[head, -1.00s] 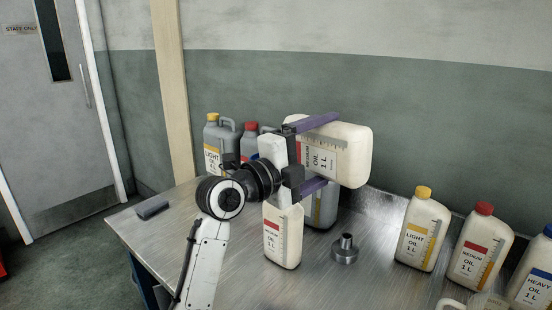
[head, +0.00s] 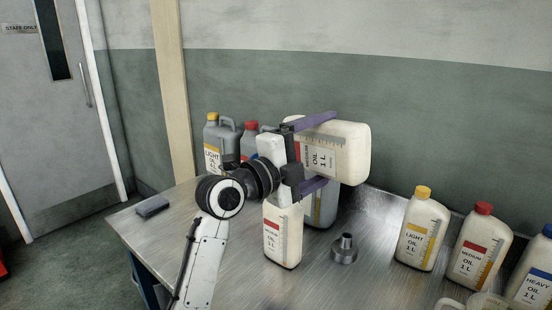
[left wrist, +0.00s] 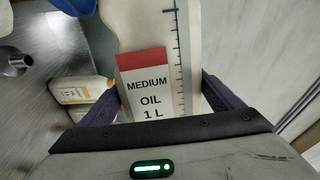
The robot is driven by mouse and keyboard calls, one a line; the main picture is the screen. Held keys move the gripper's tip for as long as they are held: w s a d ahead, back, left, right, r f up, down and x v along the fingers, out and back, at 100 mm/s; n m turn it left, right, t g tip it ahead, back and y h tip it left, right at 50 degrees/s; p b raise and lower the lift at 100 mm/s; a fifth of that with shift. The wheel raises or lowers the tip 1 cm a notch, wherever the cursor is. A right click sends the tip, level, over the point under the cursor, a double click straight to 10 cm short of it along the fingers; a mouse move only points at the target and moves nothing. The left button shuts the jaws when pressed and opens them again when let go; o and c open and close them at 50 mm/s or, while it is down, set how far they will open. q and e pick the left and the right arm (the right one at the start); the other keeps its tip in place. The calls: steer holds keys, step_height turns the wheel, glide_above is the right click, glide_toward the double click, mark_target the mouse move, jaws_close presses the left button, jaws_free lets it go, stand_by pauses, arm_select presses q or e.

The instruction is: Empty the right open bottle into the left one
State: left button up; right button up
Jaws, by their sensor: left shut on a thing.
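My left gripper (head: 318,153) is shut on a white medium oil bottle (head: 346,150). It holds the bottle tipped on its side above the table, with the neck end toward the left, behind the gripper. In the left wrist view the held bottle (left wrist: 158,70) shows its red-topped label between the purple fingers. A second white medium oil bottle (head: 283,243) stands upright on the table below the gripper. Its top is hidden by my gripper and arm. I cannot see either mouth, or any oil flowing. My right gripper is not in view.
Capped light (head: 418,240), medium (head: 479,250) and heavy oil (head: 535,277) bottles stand at the right. Grey jugs (head: 214,140) stand behind my arm. A metal funnel-like part (head: 344,250) is right of the standing bottle. A dark block (head: 152,206) lies at the left table edge.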

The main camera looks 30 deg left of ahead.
mark_target(310, 135)
arm_select(q)
steer(key=shift+w+a+r+n+p, duration=0.1)
steer(key=shift+a+r+n+p, duration=0.15)
steer(key=shift+r+n+p, duration=0.3)
stand_by(0.9)
steer(key=shift+w+a+r+n, duration=0.1)
steer(key=shift+a+r+n, duration=0.2)
steer(key=shift+r+n, duration=0.2)
steer(key=shift+w+a+r+n, duration=0.1)
steer(key=shift+a+r+n, duration=0.25)
steer(key=shift+r, duration=0.15)
stand_by(1.6)
